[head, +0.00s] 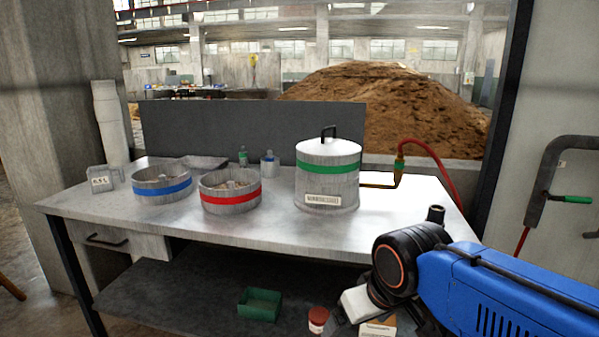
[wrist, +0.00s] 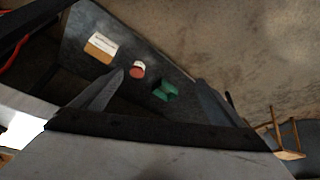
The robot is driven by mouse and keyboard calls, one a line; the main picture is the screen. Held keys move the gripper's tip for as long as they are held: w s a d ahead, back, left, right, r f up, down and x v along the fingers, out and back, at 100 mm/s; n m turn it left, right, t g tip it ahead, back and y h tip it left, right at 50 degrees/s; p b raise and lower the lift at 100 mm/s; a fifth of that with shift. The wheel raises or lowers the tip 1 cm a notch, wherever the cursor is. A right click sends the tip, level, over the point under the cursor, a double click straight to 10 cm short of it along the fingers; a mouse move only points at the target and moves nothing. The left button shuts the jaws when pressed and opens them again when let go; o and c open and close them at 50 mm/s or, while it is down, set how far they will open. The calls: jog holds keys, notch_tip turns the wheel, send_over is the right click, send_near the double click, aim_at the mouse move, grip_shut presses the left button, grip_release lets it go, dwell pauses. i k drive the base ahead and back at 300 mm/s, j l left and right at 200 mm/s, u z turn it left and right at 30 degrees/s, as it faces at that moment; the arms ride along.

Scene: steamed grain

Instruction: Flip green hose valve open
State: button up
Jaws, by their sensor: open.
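The green valve handle (head: 577,200) sticks out to the right from a dark pipe (head: 545,185) on the wall at the far right of the head view. It lies roughly level. A red hose (head: 522,240) hangs below the pipe. My gripper (head: 352,318) is low at the front edge of the table, well to the left of the valve and below it. In the wrist view my gripper (wrist: 162,92) is open and empty, its fingers spread over the lower shelf. The valve is not visible in the wrist view.
The metal table (head: 270,225) holds a green-banded pot (head: 328,180), a red-banded sieve (head: 230,200) and a blue-banded one (head: 161,190). A burner pipe with a red hose (head: 435,155) stands right of the pot. The lower shelf (wrist: 90,30) holds a green tray (wrist: 165,90) and red-lidded jar (wrist: 138,71).

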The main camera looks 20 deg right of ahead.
aim_at(578, 200)
jog(key=z, duration=2.05)
